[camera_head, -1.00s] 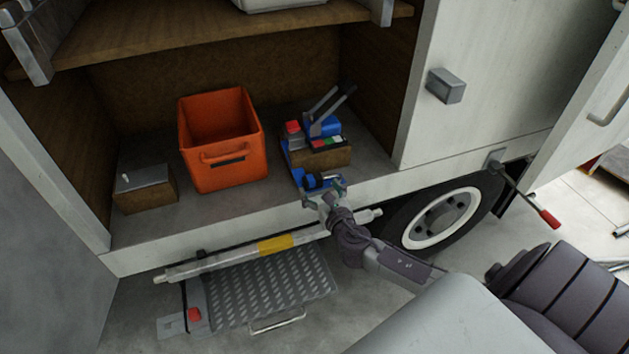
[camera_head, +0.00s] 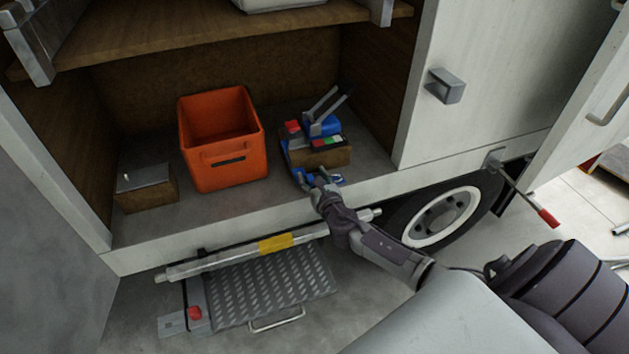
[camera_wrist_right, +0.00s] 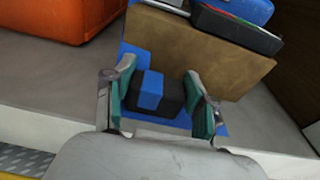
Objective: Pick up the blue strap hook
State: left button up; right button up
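The blue strap hook, a blue and black block in the right wrist view (camera_wrist_right: 151,90), sits low at the front of the wooden block on the compartment floor. My right gripper (camera_head: 318,180) reaches in at the compartment's front edge. In the right wrist view its two green-padded fingers (camera_wrist_right: 158,100) are spread, one on each side of the hook. A narrow gap seems to show beside the hook, so I see no clear grip. In the head view the gripper mostly hides the hook. My left gripper is not in view.
A wooden block (camera_head: 332,157) with a blue and grey device (camera_head: 322,126) stands right behind. An orange crate (camera_head: 232,178) is to the left, and a small wooden box (camera_head: 146,194) further left. The compartment's right wall (camera_head: 372,95) is close.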

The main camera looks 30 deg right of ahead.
jog(key=c, duration=0.4)
jog(key=shift+o, duration=0.2)
jog(key=shift+r, duration=0.15)
jog(key=shift+r, duration=0.3)
notch_tip(320, 180, up, 4)
jog(key=shift+d+p, duration=0.15)
jog(key=shift+p, duration=0.75)
jog(key=s+d+r+b, duration=0.1)
jog(key=s+d+r, duration=0.4)
jog(key=d, duration=0.5)
jog(key=shift+s+r, duration=0.2)
jog(key=shift+r, duration=0.4)
